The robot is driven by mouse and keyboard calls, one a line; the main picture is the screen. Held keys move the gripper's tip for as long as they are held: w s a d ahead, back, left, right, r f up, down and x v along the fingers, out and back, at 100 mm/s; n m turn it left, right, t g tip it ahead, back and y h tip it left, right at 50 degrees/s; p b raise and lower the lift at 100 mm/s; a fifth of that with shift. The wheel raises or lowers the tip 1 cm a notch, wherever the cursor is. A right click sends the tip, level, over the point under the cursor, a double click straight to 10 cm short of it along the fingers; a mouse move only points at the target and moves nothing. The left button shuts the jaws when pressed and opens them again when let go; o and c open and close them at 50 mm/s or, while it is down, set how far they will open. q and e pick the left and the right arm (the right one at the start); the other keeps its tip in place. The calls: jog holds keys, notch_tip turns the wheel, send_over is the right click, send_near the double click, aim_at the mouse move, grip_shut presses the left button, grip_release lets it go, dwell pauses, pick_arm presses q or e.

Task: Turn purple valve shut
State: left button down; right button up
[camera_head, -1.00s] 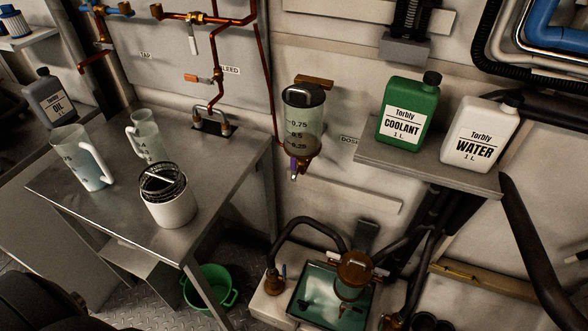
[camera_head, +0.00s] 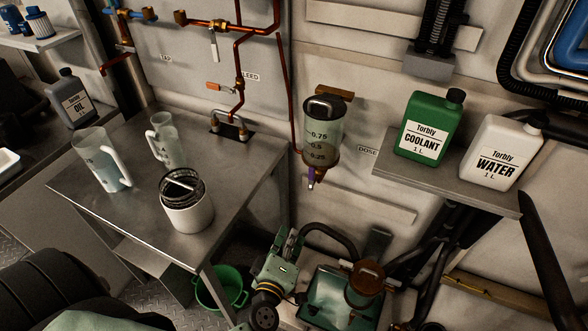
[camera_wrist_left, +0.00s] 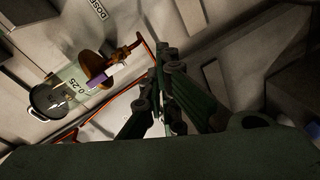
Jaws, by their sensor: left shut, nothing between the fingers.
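The purple valve (camera_head: 311,177) is a small purple handle under the clear, graduated dosing vessel (camera_head: 323,130) on the wall, beside the DOSE label. In the left wrist view the valve (camera_wrist_left: 97,82) shows left of my fingers, at the vessel's brown end cap. My left gripper (camera_head: 289,236) is green, below and slightly left of the valve, and apart from it. Its fingers are closed together with nothing between them, as the left wrist view also shows (camera_wrist_left: 171,70). My right gripper is not in view.
A metal table (camera_head: 130,218) with jugs and a white cup (camera_head: 187,212) stands left. A shelf (camera_head: 440,181) with coolant and water bottles is right of the vessel. A copper pipe (camera_head: 289,95) runs close left of the vessel. A pump with hoses (camera_head: 366,278) sits below.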

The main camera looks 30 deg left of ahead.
aim_at(311, 179)
pick_arm(q)
jog(key=a+r+n+y, duration=0.45)
jog(key=r+n, duration=0.25)
jog(key=r, duration=0.5)
jog(key=r+p+x, duration=0.1)
jog(key=p+x, duration=0.1)
jog(key=x, duration=0.9)
jog(key=shift+t+h, duration=0.25)
jog(key=shift+t, duration=0.15)
jog(key=d, duration=0.4)
jog(key=shift+w+p, duration=0.15)
jog(key=shift+p, duration=0.25)
